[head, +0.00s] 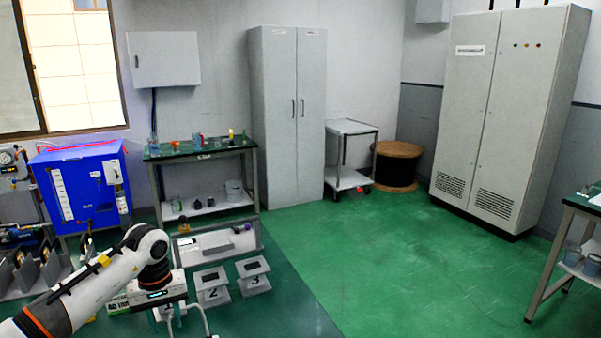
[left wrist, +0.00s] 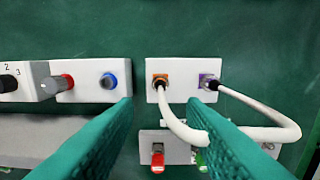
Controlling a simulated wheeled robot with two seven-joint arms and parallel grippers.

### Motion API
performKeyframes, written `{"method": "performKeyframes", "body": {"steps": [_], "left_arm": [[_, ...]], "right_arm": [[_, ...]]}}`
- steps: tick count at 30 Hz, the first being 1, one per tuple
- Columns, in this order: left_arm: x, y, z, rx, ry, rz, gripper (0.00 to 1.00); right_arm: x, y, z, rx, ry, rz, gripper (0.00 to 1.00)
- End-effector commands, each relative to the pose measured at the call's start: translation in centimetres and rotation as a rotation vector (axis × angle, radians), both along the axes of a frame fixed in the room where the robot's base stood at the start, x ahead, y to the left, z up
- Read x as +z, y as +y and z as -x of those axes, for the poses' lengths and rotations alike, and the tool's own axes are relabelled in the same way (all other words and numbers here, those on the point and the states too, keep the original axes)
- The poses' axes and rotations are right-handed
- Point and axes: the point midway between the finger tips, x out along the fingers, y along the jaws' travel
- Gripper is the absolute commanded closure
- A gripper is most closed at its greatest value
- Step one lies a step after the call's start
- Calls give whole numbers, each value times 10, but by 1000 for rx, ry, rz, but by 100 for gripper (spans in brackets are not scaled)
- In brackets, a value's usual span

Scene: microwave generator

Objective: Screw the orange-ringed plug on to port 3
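The orange-ringed plug (left wrist: 160,82) sits in a white block (left wrist: 182,70) in the left wrist view, beside a purple-ringed plug (left wrist: 208,82). A white cable (left wrist: 262,133) loops near both plugs. My left gripper (left wrist: 160,104) is open, its two teal fingers apart, with the orange-ringed plug beyond the gap between them. In the head view my left gripper (head: 172,318) points down at the lower left and hides what is under it. A grey stand marked 3 (head: 253,276) is right of it, beside a stand marked 2 (head: 211,287). My right gripper is not in view.
In the left wrist view, a block with red and blue rings (left wrist: 88,84) lies left and a plate with red and green connectors (left wrist: 172,147) lies nearer. A white cylinder unit (head: 215,243) is behind the stands. Green floor (head: 370,260) is clear to the right.

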Motion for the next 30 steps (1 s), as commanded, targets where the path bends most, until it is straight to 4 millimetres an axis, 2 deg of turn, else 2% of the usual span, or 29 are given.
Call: {"method": "performKeyframes", "body": {"steps": [8, 17, 24, 30], "left_arm": [[-14, 0, 0, 1, 2, 1, 63], [-54, -1, 0, 2, 3, 3, 63], [-85, 0, 0, 2, 0, 1, 63], [-91, 0, 0, 2, 0, 2, 63]], "right_arm": [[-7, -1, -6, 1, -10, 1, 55], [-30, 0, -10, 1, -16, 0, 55], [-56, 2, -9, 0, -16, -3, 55], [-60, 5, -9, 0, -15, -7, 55]]}}
